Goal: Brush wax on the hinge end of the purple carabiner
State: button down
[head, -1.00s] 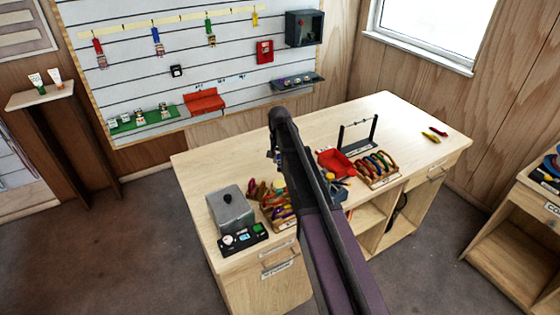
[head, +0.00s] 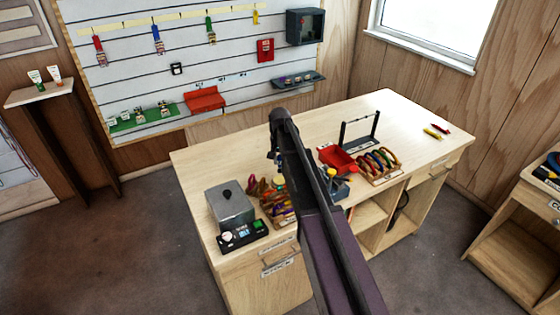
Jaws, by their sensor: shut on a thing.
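My arm (head: 312,185) reaches over the workbench (head: 405,115). My gripper is hidden behind my own arm links, so its fingers and anything in them do not show. A rack of colored carabiners (head: 378,164) stands on the bench right of my arm; I cannot pick out a purple one at this size. A small yellow-topped thing (head: 278,183) stands just left of my arm, partly covered; I cannot tell what it is. No wax brush can be made out.
A red tray (head: 338,160) and a dark stand (head: 359,136) stand right of my arm. The bench's right end is mostly clear.

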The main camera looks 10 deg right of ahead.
aim_at(280, 166)
jog(key=shift+f+b, duration=1.45)
jog(key=shift+f, duration=0.3)
jog(key=shift+f+b, duration=0.5)
dwell(1.7)
jog(key=shift+r, duration=0.1)
jog(key=shift+r+p, duration=3.4)
jog(key=shift+p, duration=0.15)
jog(key=shift+f+b, duration=2.1)
jog(key=shift+b, duration=0.05)
jog(key=shift+r, duration=0.1)
notch_tip(280, 166, up, 7)
jog(key=p, duration=0.7)
jog(key=shift+f+b, duration=0.95)
jog(key=shift+f, duration=0.15)
